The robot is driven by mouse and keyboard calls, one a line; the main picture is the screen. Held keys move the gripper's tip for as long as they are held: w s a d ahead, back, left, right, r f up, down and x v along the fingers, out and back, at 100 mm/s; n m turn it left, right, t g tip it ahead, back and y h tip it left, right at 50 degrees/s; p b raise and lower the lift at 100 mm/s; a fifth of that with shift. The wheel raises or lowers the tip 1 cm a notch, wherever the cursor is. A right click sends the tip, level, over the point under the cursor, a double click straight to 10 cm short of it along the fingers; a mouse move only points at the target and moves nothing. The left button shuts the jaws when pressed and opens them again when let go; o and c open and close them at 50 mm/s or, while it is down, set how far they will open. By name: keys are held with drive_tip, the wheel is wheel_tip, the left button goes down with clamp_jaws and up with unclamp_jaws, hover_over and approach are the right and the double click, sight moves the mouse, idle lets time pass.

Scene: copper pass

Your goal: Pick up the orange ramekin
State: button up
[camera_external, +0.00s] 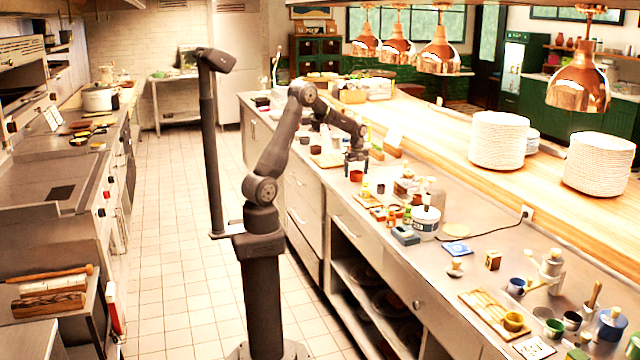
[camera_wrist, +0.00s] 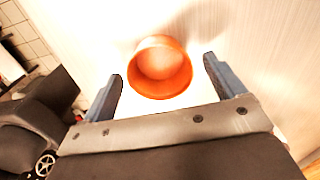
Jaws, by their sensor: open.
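The orange ramekin (camera_wrist: 160,68) sits on the steel counter. In the wrist view it is just beyond the fingertips, near the middle of the gap, with its open mouth facing the camera. In the external view the ramekin (camera_external: 356,176) is a small orange shape right below my gripper (camera_external: 357,167). In the wrist view my gripper (camera_wrist: 163,78) has its two fingers spread apart, one on each side of the ramekin, with nothing held. I cannot tell whether the fingertips have come down level with the ramekin's rim.
A wooden board (camera_external: 326,160) with dark items lies left of the ramekin. Bottles and a white tub (camera_external: 426,222) crowd the counter to the right. Plate stacks (camera_external: 497,140) stand on the wooden pass (camera_external: 450,120) behind. Copper lamps (camera_external: 439,52) hang above the pass.

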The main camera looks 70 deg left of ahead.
drive_tip(key=shift+f, duration=0.8)
drive_tip(key=c, duration=1.1)
drive_tip(key=shift+o, duration=0.2)
drive_tip(key=shift+r, duration=0.1)
